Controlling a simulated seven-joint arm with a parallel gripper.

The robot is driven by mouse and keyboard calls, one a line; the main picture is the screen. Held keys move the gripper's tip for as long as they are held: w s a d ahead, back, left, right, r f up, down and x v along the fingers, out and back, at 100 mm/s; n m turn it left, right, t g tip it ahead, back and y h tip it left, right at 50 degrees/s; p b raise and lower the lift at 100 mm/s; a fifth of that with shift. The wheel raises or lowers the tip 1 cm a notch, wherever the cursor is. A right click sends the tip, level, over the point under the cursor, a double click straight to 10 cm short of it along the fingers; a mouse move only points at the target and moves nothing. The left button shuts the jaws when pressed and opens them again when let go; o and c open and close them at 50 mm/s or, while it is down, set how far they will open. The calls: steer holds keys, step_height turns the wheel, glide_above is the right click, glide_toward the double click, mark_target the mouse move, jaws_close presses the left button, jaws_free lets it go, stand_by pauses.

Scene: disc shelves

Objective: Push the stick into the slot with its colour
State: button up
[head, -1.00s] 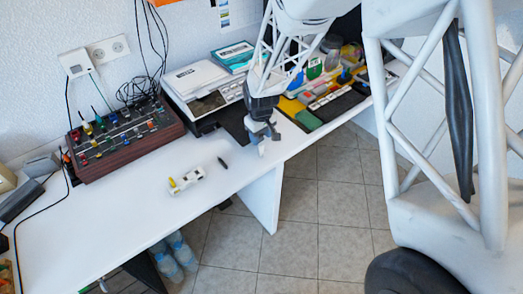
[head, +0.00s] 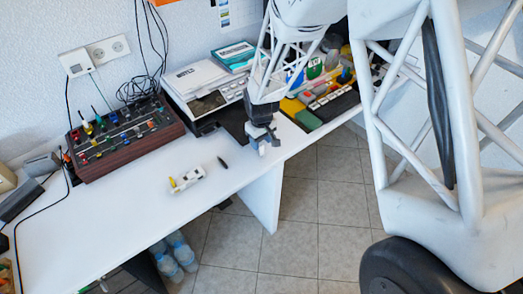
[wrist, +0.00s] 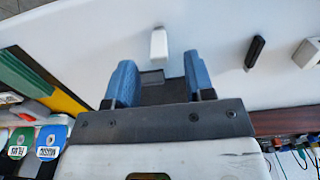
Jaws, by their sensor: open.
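My gripper (head: 265,138) hangs low over the right part of the white desk. It is open, and its two blue fingers show in the wrist view (wrist: 157,85) with nothing between them. A small white stick (wrist: 158,45) lies on the desk just beyond the fingertips; in the head view (head: 262,150) it shows small beneath the gripper. A black stick (head: 222,163) lies apart to its left, and also shows in the wrist view (wrist: 255,52). A white block (head: 187,179) with a yellow piece lies farther left. I cannot make out its slots.
A brown box with knobs and plugs (head: 125,135) stands at the back left, and a white machine (head: 203,88) behind the gripper. A coloured organiser (head: 315,95) stands to the right. The desk's front and left middle are clear.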

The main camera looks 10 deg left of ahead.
mark_target(261, 154)
steer(key=shift+f, duration=2.5)
steer(key=shift+c, duration=0.2)
jaws_close()
